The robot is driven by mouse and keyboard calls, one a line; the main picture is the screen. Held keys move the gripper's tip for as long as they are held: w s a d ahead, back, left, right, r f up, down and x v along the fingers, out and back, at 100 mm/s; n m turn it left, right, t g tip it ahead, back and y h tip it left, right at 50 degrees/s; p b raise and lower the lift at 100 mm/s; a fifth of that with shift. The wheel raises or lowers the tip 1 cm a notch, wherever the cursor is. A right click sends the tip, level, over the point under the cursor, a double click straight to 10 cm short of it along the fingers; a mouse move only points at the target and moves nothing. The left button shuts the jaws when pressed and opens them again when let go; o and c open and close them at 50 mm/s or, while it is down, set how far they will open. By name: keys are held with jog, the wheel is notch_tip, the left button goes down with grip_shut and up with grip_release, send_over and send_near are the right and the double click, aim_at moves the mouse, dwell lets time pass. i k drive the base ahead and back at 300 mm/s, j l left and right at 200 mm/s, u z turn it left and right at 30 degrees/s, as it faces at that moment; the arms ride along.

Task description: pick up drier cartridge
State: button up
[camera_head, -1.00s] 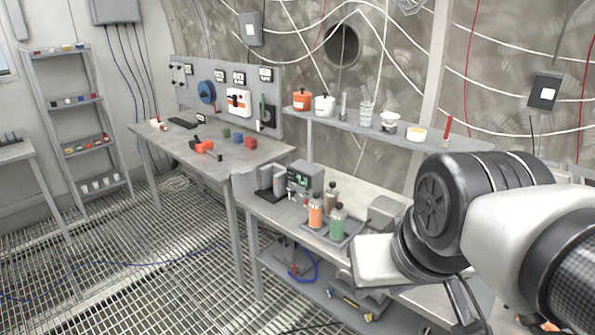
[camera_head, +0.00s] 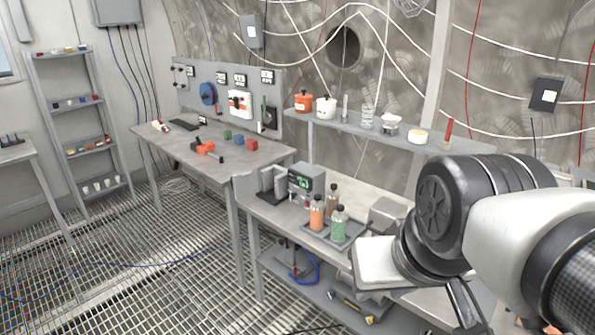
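I cannot tell for sure which item is the drier cartridge. A pale block at the arm's near end is right of the tray. My gripper's fingers do not show.
A grey instrument (camera_head: 309,177) and a dark upright holder (camera_head: 272,186) stand left of the bottles. A wall shelf (camera_head: 350,127) with jars and beakers runs above. A far bench (camera_head: 185,150) carries small coloured blocks. The grated floor (camera_head: 130,260) is open at lower left.

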aim_at(340, 217)
jog(key=i+j+z, duration=0.3)
jog(key=i+j, duration=0.25)
jog(key=i+j+z, duration=0.15)
jog(key=i+j, duration=0.15)
jog(key=i+j+z, duration=0.3)
jog(key=i+j, duration=0.2)
jog(key=j, duration=0.25)
jog(key=i+j+z, duration=0.15)
jog(key=j, duration=0.25)
jog(key=i+j+z, duration=0.15)
jog(key=j, duration=0.25)
jog(key=i, duration=0.1)
